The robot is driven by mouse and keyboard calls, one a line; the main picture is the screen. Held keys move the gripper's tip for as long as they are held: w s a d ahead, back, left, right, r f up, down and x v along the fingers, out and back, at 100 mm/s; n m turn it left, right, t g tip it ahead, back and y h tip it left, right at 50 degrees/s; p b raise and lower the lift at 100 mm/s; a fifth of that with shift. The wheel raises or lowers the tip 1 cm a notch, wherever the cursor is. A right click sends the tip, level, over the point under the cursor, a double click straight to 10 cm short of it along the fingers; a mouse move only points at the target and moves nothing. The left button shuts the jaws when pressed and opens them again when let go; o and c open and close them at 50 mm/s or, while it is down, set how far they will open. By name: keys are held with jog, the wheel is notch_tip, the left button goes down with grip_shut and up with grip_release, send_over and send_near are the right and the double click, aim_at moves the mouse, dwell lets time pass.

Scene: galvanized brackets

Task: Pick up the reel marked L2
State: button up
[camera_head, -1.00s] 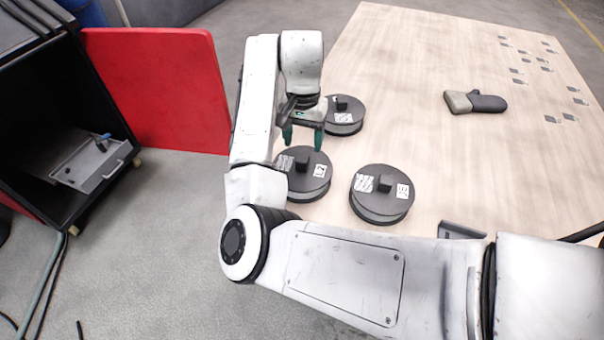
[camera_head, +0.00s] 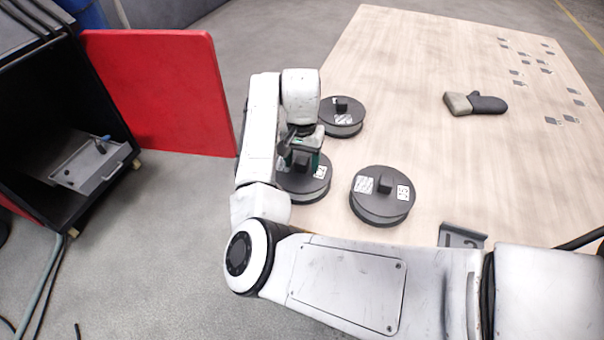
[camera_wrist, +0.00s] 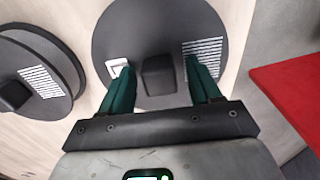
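Three dark round reels with square centre knobs and white labels stand on the wooden table. The near left reel (camera_head: 306,188) is under my gripper (camera_head: 302,163). The right reel (camera_head: 381,207) and the far reel (camera_head: 341,122) stand apart from it. I cannot read the near left reel's label for certain. In the wrist view, my gripper (camera_wrist: 158,68) is open, its green fingers on either side of the near left reel's knob (camera_wrist: 158,76), with gaps showing. Whether the fingertips touch the reel's top is unclear. My gripper partly hides this reel in the head view.
A small grey bracket (camera_head: 462,236) stands at the table's near edge, partly behind my arm. A two-tone mitt (camera_head: 475,103) and several small metal plates lie farther right. A red panel (camera_head: 165,95) and a black cabinet are left of the table. The table's middle is clear.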

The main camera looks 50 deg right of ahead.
grip_shut()
dwell(0.3)
jog(key=shift+r, duration=0.1)
dwell(0.8)
